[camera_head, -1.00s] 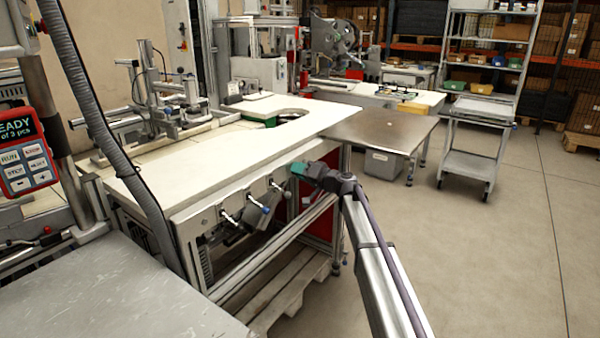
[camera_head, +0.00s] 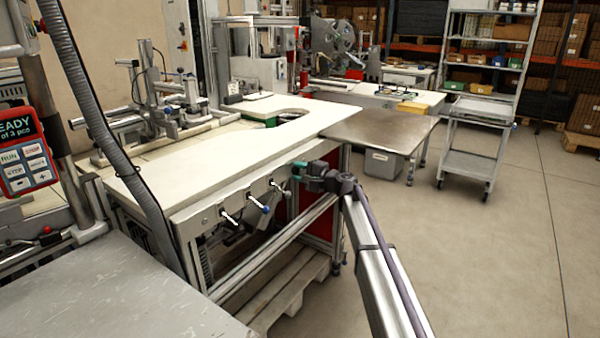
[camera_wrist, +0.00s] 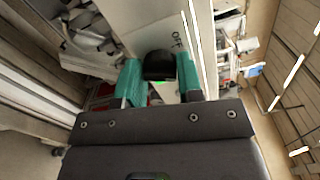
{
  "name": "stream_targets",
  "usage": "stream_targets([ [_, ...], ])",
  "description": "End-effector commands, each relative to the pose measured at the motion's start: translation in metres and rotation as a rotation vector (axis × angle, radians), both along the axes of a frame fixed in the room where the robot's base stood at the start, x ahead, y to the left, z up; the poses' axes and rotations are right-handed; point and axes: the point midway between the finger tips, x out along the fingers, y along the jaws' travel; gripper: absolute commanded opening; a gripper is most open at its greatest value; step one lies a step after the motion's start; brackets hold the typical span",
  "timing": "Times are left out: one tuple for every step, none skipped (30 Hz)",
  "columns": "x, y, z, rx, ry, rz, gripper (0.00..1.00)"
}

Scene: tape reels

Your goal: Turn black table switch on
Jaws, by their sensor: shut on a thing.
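The black switch (camera_wrist: 159,65) shows in the wrist view as a dark rounded knob between the two teal fingers of my gripper (camera_wrist: 159,78). My gripper is shut on it. The letters "OFF" stand on the pale panel just beyond and to the right of the knob. In the head view my gripper (camera_head: 298,170) is at the front edge of the white-topped table (camera_head: 215,165), near its right end. The switch itself cannot be made out there. Which way the switch is set cannot be told.
Several levers stick out of the table's front panel left of my gripper, one with a blue knob (camera_head: 265,209). A brown-topped side table (camera_head: 385,128) with a grey bin (camera_head: 383,164) below stands to the right.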

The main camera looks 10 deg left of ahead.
Motion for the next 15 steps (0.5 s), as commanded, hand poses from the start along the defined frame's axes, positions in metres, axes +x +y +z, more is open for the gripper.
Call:
stream_targets([
  [-0.0001, -0.0004, -0.0003, 0.014, 0.026, -0.001, 0.10],
  [-0.0001, -0.0004, -0.0003, 0.025, 0.045, -0.001, 0.10],
  [-0.0001, -0.0004, -0.0003, 0.037, 0.067, -0.001, 0.10],
  [-0.0001, -0.0004, -0.0004, 0.046, 0.083, -0.001, 0.10],
  [-0.0001, -0.0004, -0.0004, 0.054, 0.098, -0.001, 0.10],
  [-0.0002, -0.0004, -0.0004, 0.065, 0.117, -0.001, 0.10],
  [-0.0001, -0.0004, -0.0004, 0.071, 0.129, -0.001, 0.10],
  [-0.0001, -0.0004, -0.0005, 0.078, 0.141, -0.001, 0.10],
  [-0.0001, -0.0004, -0.0005, 0.085, 0.153, -0.001, 0.10],
  [-0.0002, -0.0004, -0.0005, 0.090, 0.163, -0.001, 0.10],
  [-0.0002, -0.0004, -0.0005, 0.095, 0.171, -0.001, 0.10],
  [-0.0002, -0.0004, -0.0005, 0.099, 0.179, -0.001, 0.10],
  [-0.0001, -0.0004, -0.0006, 0.103, 0.185, -0.001, 0.10],
  [-0.0003, -0.0004, -0.0006, 0.106, 0.191, -0.001, 0.10],
  [-0.0003, -0.0004, -0.0006, 0.109, 0.196, -0.001, 0.10],
])
